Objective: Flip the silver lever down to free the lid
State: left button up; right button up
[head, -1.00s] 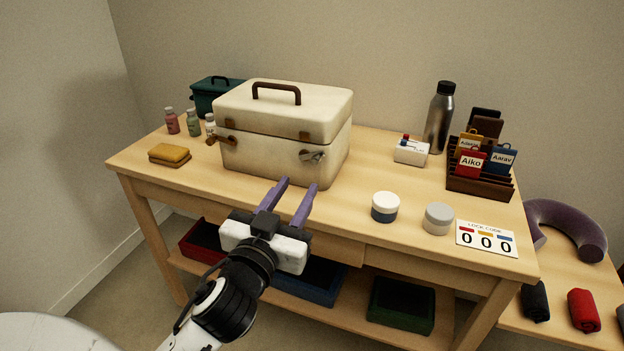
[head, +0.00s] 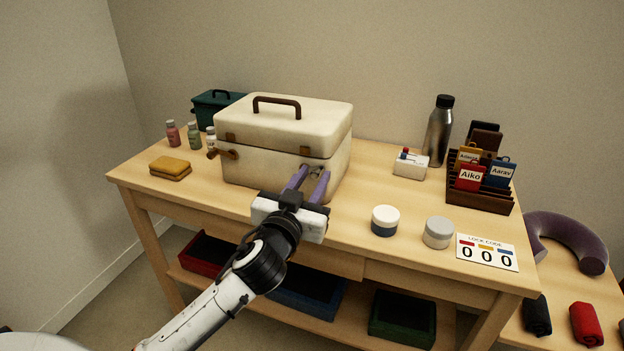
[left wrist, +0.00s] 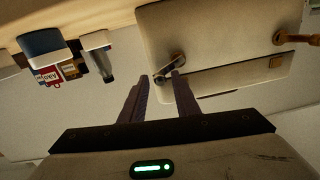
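A cream box (head: 265,165) with a brown-handled lid (head: 290,115) stands on the wooden table; the lid is closed. The small silver lever (left wrist: 170,66) is on the box's front, to the right in the head view, where my fingers partly cover it. My left gripper (head: 314,171) is open at the box front, its purple fingers pointing at the lever. In the left wrist view the fingertips (left wrist: 159,75) lie on either side of the lever; I cannot tell whether they touch it. My right gripper is not in view.
Two round jars (head: 385,221), a lock-code card (head: 487,252), a card rack (head: 480,194) and a steel bottle (head: 438,132) stand to the right.

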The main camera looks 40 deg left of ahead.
pick_arm(q)
grip_shut()
jog(key=shift+d+f+m, duration=0.1)
jog(key=shift+f+m, duration=0.3)
jog(key=shift+m, duration=0.6)
jog(key=shift+f+m, duration=0.1)
jog(key=shift+m, duration=0.3)
jog(key=shift+o, duration=1.3)
grip_release()
jog(key=shift+s, duration=0.1)
jog(key=v, duration=1)
